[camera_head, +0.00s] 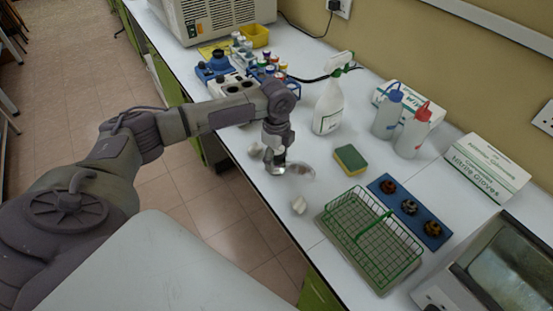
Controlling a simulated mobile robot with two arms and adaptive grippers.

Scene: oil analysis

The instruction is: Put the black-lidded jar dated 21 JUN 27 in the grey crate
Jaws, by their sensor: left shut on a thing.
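My left gripper (275,157) points down over the white bench, left of the spray bottle. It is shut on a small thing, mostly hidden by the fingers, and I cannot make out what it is. Several round dark pieces, including one at the front (432,229), sit in a row in a blue tray (420,214); I cannot tell whether they are jars. No date is readable. My right gripper is not in view.
Racks with coloured-cap vials (270,70) are farther back.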

